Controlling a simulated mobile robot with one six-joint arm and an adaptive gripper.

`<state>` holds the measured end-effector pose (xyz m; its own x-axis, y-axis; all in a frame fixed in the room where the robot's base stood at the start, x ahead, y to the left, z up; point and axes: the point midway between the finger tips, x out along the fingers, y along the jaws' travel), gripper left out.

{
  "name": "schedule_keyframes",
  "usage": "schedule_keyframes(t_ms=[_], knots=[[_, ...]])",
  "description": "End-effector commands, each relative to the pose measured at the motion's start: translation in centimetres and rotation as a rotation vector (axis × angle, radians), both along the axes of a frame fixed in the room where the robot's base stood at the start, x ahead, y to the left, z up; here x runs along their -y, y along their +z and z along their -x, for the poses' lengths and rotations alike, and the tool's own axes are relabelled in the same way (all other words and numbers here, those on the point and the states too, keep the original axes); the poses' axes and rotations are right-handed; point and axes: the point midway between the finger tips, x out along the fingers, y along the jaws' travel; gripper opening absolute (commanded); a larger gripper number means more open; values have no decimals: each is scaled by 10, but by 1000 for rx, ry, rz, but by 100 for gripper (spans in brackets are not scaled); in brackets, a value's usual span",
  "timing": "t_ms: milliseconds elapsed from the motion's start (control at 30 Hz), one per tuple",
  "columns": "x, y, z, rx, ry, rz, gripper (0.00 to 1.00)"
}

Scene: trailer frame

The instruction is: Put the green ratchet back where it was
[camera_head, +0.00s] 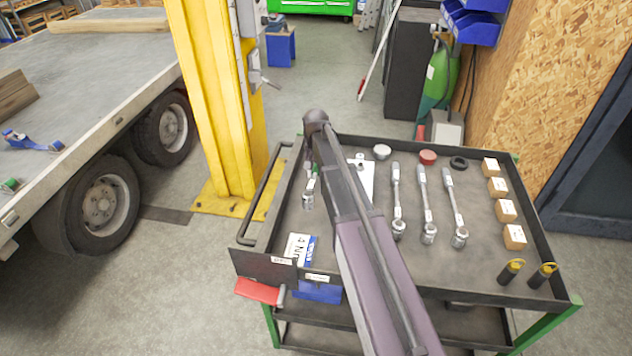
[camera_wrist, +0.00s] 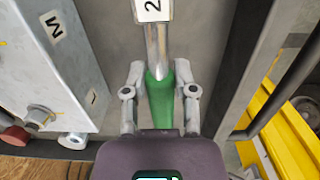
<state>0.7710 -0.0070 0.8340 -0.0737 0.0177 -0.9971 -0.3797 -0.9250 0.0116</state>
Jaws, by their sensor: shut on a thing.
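The green ratchet shows in the wrist view as a green handle (camera_wrist: 161,100) with a chrome shaft running up from it. A white tag with a 2 (camera_wrist: 152,10) covers its upper end. My gripper (camera_wrist: 160,92) is shut on the green handle, one finger on each side. In the head view the ratchet's chrome end (camera_head: 308,202) shows over the left part of the black tool cart (camera_head: 400,140), left of my arm. My arm partly hides the gripper there. I cannot tell whether the ratchet touches the tray floor.
Round caps (camera_head: 428,157) and small wooden blocks (camera_head: 506,211) sit beyond. Boxes (camera_head: 300,248) lie at the near left. A raised rim and yellow post (camera_head: 215,90) stand left.

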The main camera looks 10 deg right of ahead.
Motion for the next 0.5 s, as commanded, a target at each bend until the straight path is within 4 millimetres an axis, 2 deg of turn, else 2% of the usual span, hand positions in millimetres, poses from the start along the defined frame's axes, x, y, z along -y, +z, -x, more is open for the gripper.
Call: schedule_keyframes(t_ms=[500], knots=[[1,-35,0,0,-1,0,0]])
